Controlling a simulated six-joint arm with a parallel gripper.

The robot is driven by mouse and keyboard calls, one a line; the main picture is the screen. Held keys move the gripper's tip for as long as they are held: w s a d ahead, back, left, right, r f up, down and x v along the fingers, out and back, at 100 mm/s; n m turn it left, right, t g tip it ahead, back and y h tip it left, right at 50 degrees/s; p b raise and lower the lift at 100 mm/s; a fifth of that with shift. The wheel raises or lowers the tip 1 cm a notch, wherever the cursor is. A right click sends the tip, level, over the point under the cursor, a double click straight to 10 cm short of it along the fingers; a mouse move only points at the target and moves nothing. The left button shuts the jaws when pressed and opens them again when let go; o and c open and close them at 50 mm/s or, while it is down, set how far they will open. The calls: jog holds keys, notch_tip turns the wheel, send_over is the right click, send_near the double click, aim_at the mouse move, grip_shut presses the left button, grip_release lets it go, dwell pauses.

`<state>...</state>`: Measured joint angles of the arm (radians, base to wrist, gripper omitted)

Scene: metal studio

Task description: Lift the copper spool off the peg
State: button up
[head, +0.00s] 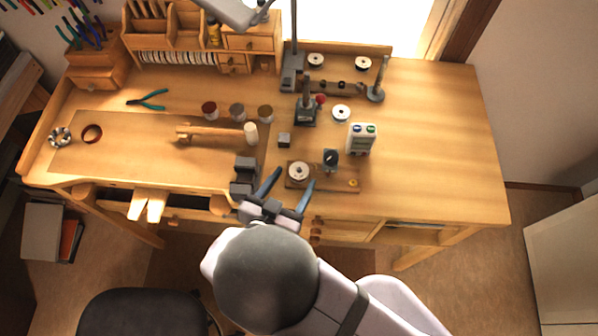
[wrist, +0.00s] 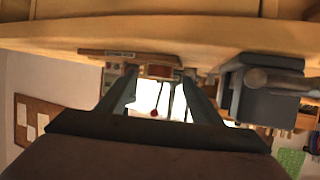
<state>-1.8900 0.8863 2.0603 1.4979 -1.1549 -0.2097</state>
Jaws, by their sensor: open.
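A round, pale-rimmed spool (head: 299,170) sits at the left end of a small wooden board (head: 335,185) near the bench's front edge. I cannot make out copper colour on it or a peg through it. Other similar spools stand farther back: one at mid-bench (head: 341,113), one at the back (head: 315,60) and one at the back right (head: 363,63). My gripper (head: 294,177) is open and empty, its blue-grey fingers reaching in from the front by the board's left end. In the wrist view its two fingers (wrist: 160,72) are apart, with no spool clearly visible between them.
A dark vise (head: 244,177) stands close left of my gripper; a grey block shows at right in the wrist view (wrist: 265,95). A dark gauge (head: 330,158) and a meter box (head: 362,138) stand behind the board. The bench's right side (head: 440,140) is clear.

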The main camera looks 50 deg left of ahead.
aim_at(296, 177)
jog(key=shift+b+x, duration=0.5)
jog(key=shift+x, duration=0.9)
jog(key=c, duration=1.2)
jog(key=shift+o, duration=0.2)
jog(key=shift+r, duration=0.2)
notch_tip(296, 177, up, 18)
jog(key=b, duration=0.2)
jog(key=shift+f+b, duration=0.15)
jog(key=shift+b, duration=0.15)
